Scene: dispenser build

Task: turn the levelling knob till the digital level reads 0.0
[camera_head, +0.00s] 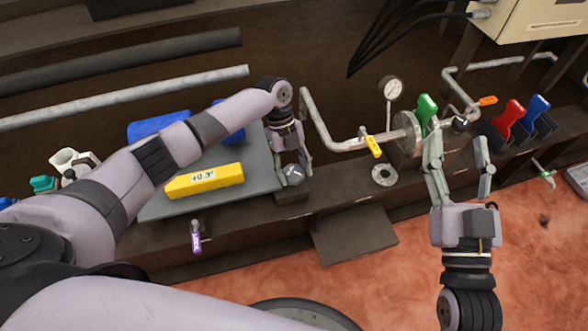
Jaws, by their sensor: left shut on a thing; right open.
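The yellow digital level (212,178) lies on a grey plate (160,208). Its small display shows a plus sign and seems to read about +0.3, though the digits are hard to make out. The grey round levelling knob (294,177) is at the plate's right edge. My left gripper (292,168) reaches down over the knob and is shut on it, with its fingers at the knob's sides. My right gripper (459,142) is open and empty, in front of the pipework on the right, with its fingers pointing away from me.
A pressure gauge (391,88), a yellow-handled valve (373,146) and a green handle (426,109) stand on the pipework. Red (509,117) and blue (534,112) handles are further right. A purple-handled valve (196,237) hangs at the front. The reddish floor at lower right is mostly clear.

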